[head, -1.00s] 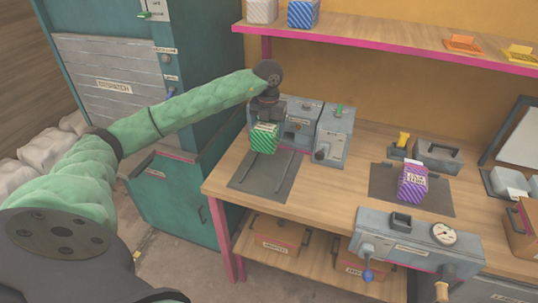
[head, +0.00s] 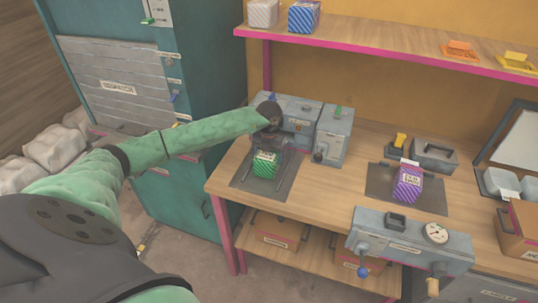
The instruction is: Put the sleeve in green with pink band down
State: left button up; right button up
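The green striped sleeve (head: 265,164) is at the dark mat (head: 248,182) on the left of the bench, in front of the grey machine. It looks upright and at or very near the mat's surface; contact is hard to make out. Its pink band is too small to tell clearly. My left gripper (head: 268,150) is right above and behind the sleeve and appears shut on its upper part. The fingertips are partly hidden by the sleeve and my wrist. My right gripper is not in view.
A purple striped sleeve (head: 408,184) stands on a second dark mat (head: 432,196) to the right. A grey unit with a gauge (head: 410,242) is at the front edge. Bare wood lies between the mats.

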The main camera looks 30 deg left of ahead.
pick_arm(q)
jog(key=shift+f, duration=0.2)
jog(key=o, duration=1.1)
jog(key=shift+f, duration=0.1)
jog(key=shift+c, duration=0.2)
jog(key=shift+o, duration=0.4)
